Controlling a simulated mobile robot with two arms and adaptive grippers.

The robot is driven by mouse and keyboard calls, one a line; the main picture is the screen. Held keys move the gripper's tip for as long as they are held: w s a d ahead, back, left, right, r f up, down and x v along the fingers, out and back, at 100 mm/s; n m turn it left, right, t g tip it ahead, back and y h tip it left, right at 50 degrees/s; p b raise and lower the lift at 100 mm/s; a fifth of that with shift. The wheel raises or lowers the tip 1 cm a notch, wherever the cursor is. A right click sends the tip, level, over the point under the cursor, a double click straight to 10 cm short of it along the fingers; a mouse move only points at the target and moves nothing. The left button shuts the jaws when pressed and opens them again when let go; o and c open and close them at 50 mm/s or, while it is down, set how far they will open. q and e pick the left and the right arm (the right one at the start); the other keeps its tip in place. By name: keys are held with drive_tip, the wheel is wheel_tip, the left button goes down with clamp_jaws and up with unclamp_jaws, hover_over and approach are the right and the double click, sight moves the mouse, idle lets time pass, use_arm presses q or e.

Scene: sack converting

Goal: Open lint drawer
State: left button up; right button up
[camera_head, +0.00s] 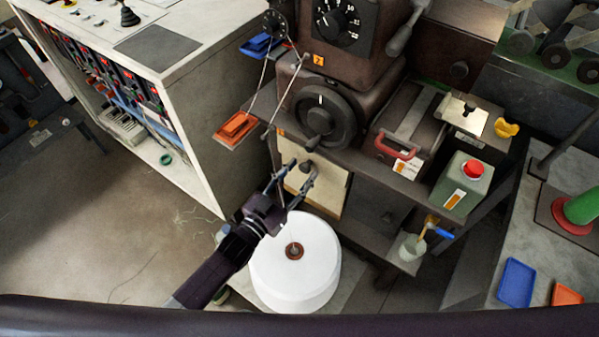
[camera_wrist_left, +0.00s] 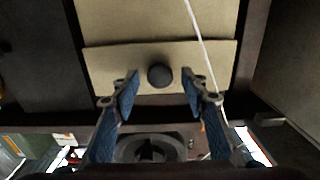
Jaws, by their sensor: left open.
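The lint drawer (camera_head: 331,193) is a pale beige front with a dark round knob (camera_head: 306,167), low on the machine under the handwheel. In the left wrist view the beige front (camera_wrist_left: 108,66) and its knob (camera_wrist_left: 160,76) face the camera. My left gripper (camera_head: 302,171) is open in front of the drawer. In the left wrist view its blue-padded fingertips (camera_wrist_left: 160,88) stand on either side of the knob with gaps at both sides. How far the tips are from the front in depth is hard to tell. My right gripper is not in view.
A large white spool (camera_head: 310,265) stands below my left gripper. A white thread runs past the drawer front, close to one finger in the wrist view. The handwheel (camera_head: 325,115) sits above, and a dark cabinet door (camera_head: 375,208) is to the right.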

use_arm(q)
drive_tip(key=shift+c, duration=0.5)
clamp_jaws()
drive_tip(key=shift+s, duration=0.1)
drive_tip(key=shift+s+a, duration=0.2)
drive_tip(key=p+v, duration=0.4)
drive_tip(key=v, duration=1.3)
drive_tip(key=shift+p, duration=0.35)
drive_tip(key=shift+o, duration=0.5)
unclamp_jaws()
